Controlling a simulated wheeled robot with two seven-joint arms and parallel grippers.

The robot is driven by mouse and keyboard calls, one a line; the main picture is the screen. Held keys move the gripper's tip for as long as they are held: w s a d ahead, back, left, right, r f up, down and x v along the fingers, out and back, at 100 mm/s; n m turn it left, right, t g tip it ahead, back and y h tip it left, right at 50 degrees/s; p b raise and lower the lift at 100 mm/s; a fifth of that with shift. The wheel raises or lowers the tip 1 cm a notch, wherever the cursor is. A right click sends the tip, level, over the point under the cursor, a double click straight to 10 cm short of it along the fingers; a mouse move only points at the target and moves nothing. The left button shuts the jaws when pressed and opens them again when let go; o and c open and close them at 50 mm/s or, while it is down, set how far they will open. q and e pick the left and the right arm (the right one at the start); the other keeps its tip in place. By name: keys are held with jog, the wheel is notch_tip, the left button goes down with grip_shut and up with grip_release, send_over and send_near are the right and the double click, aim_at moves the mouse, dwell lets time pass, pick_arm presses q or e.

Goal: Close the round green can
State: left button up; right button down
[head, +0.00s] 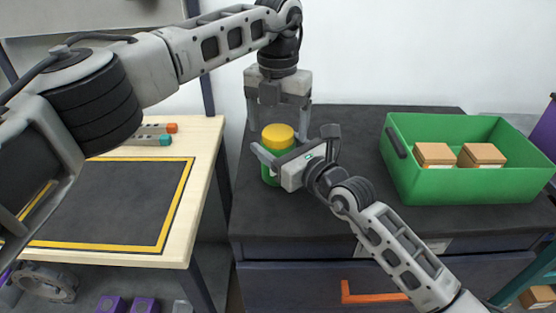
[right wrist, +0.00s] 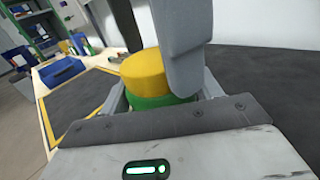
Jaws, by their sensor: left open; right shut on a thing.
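The round green can (head: 268,172) stands on the dark cabinet top, with a yellow lid (head: 278,135) on its top. In the right wrist view the lid (right wrist: 143,70) sits level over the green body (right wrist: 160,101); I cannot tell whether it is fully seated. My right gripper (head: 276,160) is shut on the can's green body from the front right and partly hides it. My left gripper (head: 278,112) is open, pointing down from above, with its fingers on either side of the lid. One left finger hides part of the lid in the right wrist view.
A green crate (head: 470,187) with brown-topped boxes (head: 435,155) stands on the cabinet's right. A wooden table (head: 205,150) with a dark, yellow-edged mat (head: 120,205) is at left, with small tools behind the mat. The cabinet top between can and crate is clear beyond my right arm.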

pick_arm(q)
notch_tip(320, 180, up, 11)
dwell(0.3)
pick_arm(e)
jog(key=shift+c, duration=1.2)
grip_release()
jog(key=shift+d, duration=0.1)
pick_arm(q)
jog(key=shift+f+b, duration=0.75)
pick_arm(e)
jog(key=v, duration=1.5)
jog(key=shift+s+d, duration=0.15)
jog(key=shift+s, duration=0.25)
